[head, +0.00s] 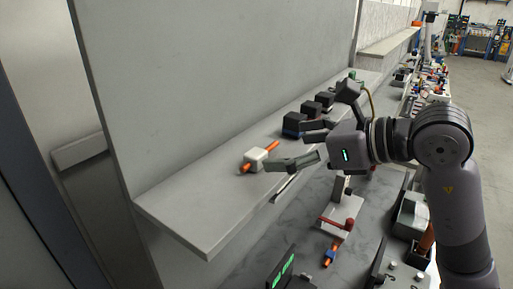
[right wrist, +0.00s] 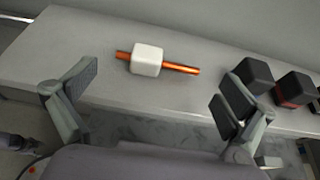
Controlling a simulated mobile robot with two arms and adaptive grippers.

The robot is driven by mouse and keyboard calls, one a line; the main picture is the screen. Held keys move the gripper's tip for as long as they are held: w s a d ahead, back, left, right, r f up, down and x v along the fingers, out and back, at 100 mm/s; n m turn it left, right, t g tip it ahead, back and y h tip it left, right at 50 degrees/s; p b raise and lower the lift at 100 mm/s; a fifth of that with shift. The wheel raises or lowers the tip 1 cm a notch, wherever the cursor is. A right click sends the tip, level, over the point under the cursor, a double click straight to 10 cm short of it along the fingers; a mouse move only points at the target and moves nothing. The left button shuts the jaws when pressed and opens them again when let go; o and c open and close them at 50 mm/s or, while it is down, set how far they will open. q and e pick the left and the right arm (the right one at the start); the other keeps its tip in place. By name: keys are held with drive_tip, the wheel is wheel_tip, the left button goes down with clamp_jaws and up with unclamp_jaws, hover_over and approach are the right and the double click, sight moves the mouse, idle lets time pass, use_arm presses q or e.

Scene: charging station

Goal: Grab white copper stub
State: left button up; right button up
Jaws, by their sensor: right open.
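The white copper stub (head: 257,157) is a white block with a copper-orange rod through it. It lies on the grey shelf (head: 205,212), near the front edge in the head view. In the right wrist view the stub (right wrist: 147,60) lies ahead of the fingers, between their lines, with the rod running roughly left to right. My right gripper (head: 316,140) is open and empty. Its fingers (right wrist: 152,92) straddle the space in front of the stub without touching it. My left gripper is not in view.
Several dark blocks (head: 294,124) stand on the shelf to the right of the stub; they also show in the right wrist view (right wrist: 292,90). A wall panel (head: 215,80) rises behind the shelf. A lower bench (head: 318,190) holds a red-handled fixture (head: 337,222).

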sight(255, 146)
drive_tip(key=p+x, duration=0.1)
drive_tip(key=x, duration=0.2)
drive_tip(key=shift+w+r, duration=0.1)
drive_tip(key=p+x, duration=0.2)
drive_tip(key=x, duration=0.2)
drive_tip(key=shift+w+a+r+p, duration=0.1)
drive_tip(key=shift+a+r+p, duration=0.05)
drive_tip(key=shift+a+p, duration=0.15)
drive_tip(key=shift+w+a, duration=0.1)
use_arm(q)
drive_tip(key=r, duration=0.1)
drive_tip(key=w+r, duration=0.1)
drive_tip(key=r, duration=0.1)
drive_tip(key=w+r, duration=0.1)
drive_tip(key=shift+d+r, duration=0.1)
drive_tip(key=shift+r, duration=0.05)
use_arm(e)
drive_tip(key=shift+c, duration=0.4)
drive_tip(key=shift+c, duration=0.7)
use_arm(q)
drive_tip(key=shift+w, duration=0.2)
use_arm(e)
drive_tip(key=c, duration=1)
